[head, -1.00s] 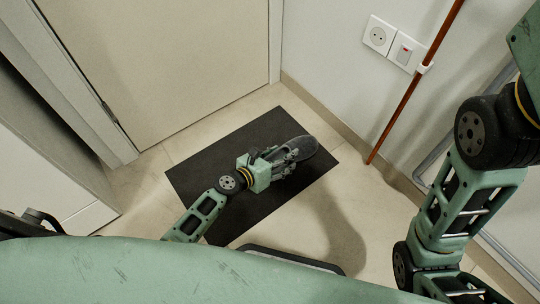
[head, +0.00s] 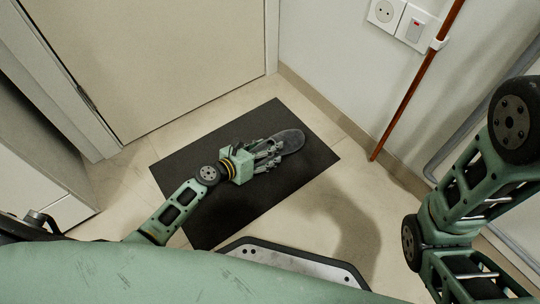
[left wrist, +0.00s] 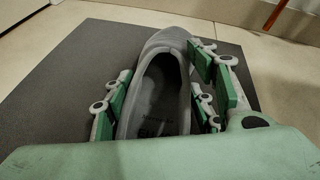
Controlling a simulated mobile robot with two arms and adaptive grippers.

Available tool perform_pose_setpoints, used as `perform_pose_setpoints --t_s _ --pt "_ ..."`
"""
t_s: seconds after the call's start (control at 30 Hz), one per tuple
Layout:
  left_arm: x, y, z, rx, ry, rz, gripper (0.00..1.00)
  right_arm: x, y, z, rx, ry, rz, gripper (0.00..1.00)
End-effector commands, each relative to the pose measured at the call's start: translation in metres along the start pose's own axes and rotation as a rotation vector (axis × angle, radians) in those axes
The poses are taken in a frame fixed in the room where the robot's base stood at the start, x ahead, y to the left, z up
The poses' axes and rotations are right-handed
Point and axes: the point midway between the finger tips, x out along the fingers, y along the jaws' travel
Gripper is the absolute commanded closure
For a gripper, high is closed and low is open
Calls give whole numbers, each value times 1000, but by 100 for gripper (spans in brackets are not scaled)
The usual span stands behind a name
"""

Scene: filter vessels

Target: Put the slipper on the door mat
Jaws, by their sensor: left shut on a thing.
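The slipper (head: 290,139) is dark grey, with its toe pointing away from me to the right. In the left wrist view the slipper (left wrist: 160,90) shows its open top and inner sole. My left gripper (head: 270,153) is shut on the slipper, with fingers along both sides of it. The door mat (head: 205,215) is a dark rectangle on the floor in front of the door. The slipper is over the mat's far right part, low down; I cannot tell for sure whether its sole touches the mat. My right gripper is out of view; only the right arm shows.
A beige door (head: 150,60) stands behind the mat. A wall with sockets (head: 400,20) and a copper-coloured pipe (head: 415,85) is on the right. A dark cabinet (head: 35,130) stands at the left. Bare tiled floor (head: 335,220) lies right of the mat.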

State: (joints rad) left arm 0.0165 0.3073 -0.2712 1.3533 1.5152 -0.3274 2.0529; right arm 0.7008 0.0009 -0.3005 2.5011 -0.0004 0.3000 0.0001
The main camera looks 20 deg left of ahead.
Motion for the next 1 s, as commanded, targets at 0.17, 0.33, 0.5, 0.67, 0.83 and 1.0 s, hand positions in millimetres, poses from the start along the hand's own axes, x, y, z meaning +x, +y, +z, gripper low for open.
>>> perform_pose_setpoints --t_s 0.17,0.33,0.5,0.67,0.83,1.0 --pt "0 3 -2 1 -1 0 75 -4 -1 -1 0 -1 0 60" --pt "0 3 -2 0 -1 0 75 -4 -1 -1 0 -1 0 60" --pt "1 3 -4 0 0 0 40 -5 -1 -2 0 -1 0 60" --pt "1 3 -4 0 0 0 28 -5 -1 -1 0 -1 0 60" --pt "1 3 -4 0 0 0 28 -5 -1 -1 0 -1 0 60" --pt "0 2 -1 1 0 0 28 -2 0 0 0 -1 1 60"
